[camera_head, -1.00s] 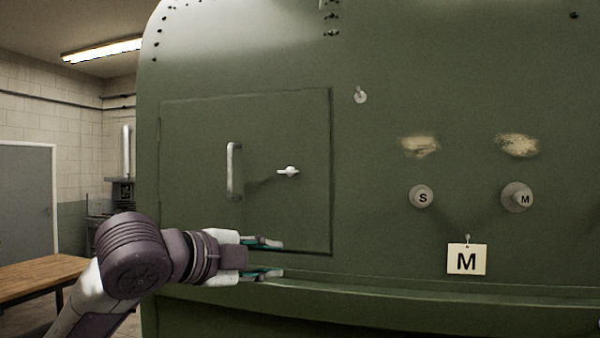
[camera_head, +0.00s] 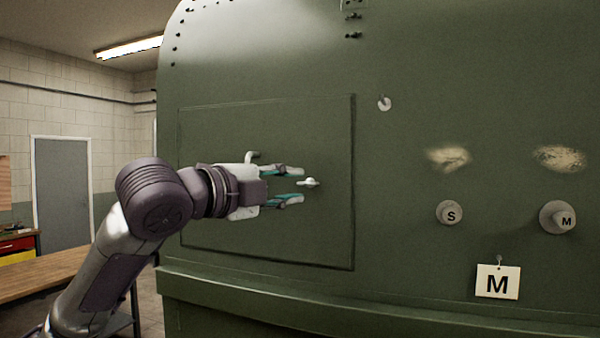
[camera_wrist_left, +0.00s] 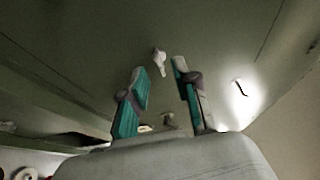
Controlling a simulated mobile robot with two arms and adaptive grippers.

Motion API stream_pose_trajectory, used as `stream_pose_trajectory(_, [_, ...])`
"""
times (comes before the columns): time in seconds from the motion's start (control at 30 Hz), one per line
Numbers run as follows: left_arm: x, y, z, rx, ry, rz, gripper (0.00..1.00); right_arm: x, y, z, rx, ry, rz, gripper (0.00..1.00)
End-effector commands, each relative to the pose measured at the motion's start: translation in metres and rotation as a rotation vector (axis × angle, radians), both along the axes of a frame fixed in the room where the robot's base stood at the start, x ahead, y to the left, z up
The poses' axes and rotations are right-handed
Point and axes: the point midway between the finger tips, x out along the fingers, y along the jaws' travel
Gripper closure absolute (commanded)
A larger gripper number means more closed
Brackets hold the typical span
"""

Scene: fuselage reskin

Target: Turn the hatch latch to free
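The hatch (camera_head: 320,235) is a green square panel in the green fuselage wall. Its latch (camera_head: 309,182) is a small pale handle on a round boss, lying roughly level in the head view. My left gripper (camera_head: 291,185) is open, fingers apart, just left of the latch and pointing toward it. In the left wrist view the latch (camera_wrist_left: 159,60) shows beyond the gap between the fingertips (camera_wrist_left: 160,65), with nothing held. The hatch's bar handle (camera_head: 252,157) is mostly hidden behind the gripper. My right gripper is not in view.
Right of the hatch are a small round peg (camera_head: 384,103), two knobs marked S (camera_head: 450,212) and M (camera_head: 558,218), and a hanging M card (camera_head: 497,282). A ledge (camera_head: 300,302) runs below the hatch. A wooden table (camera_head: 70,278) stands at left.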

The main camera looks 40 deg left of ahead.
Motion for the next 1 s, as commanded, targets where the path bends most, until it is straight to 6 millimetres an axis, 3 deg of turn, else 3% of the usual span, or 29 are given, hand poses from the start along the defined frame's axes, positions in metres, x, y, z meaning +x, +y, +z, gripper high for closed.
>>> stream_pose_trajectory(0.2, [0.024,-0.004,0.001,-0.001,0.0,-0.001,0.7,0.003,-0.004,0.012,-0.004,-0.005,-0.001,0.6])
stream_pose_trajectory(0.57, [0.028,-0.004,0.0,0.0,-0.001,0.0,0.7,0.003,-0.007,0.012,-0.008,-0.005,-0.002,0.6])
stream_pose_trajectory(0.73, [0.028,-0.004,0.0,0.0,-0.001,0.001,0.98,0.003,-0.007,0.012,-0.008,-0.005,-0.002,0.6])
stream_pose_trajectory(1.0, [0.028,-0.004,-0.001,-0.001,-0.001,0.001,1.0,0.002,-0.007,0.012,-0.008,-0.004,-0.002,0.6])
